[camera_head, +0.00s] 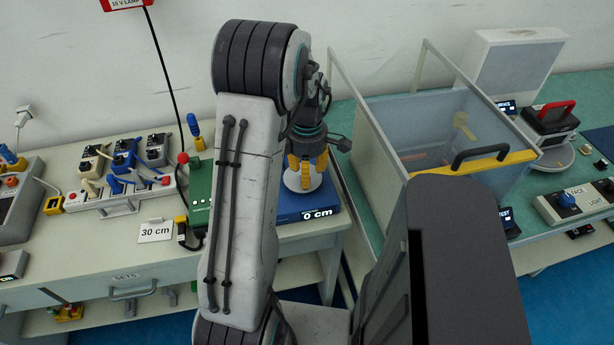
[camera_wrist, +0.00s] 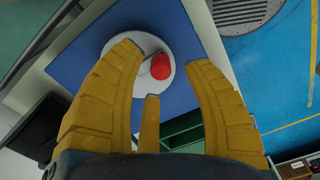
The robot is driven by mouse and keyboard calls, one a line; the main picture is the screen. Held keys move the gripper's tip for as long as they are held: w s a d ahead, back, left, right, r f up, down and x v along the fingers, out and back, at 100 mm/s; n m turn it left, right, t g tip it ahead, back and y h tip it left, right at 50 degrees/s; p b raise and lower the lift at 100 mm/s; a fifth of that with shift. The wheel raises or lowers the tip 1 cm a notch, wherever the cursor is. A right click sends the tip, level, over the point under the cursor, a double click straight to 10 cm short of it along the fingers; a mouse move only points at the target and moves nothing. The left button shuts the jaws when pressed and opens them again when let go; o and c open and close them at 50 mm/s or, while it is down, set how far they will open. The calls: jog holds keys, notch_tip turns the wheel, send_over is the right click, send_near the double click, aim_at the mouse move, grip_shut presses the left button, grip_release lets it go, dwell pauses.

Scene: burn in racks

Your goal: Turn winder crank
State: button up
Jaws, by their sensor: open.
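The winder is a blue box (camera_head: 308,207) at the right end of the left bench, with a "0 cm" label on its front. On its top is a pale round disc (camera_head: 290,182) with a red knob (camera_wrist: 160,66), seen in the wrist view. The knob is hidden in the head view. My gripper (camera_head: 306,176) points down over the disc with its yellow fingers open. In the wrist view the knob shows between the spread fingertips (camera_wrist: 162,56). I cannot tell whether any finger touches it.
A green box (camera_head: 200,194) stands just left of the winder. A "30 cm" card (camera_head: 156,231) lies further left, near switch units (camera_head: 124,160). A clear-walled enclosure with a yellow-edged front (camera_head: 480,162) stands close on the right. The bench front edge is near the winder.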

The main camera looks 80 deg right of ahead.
jog(key=shift+f, duration=1.15)
grip_shut()
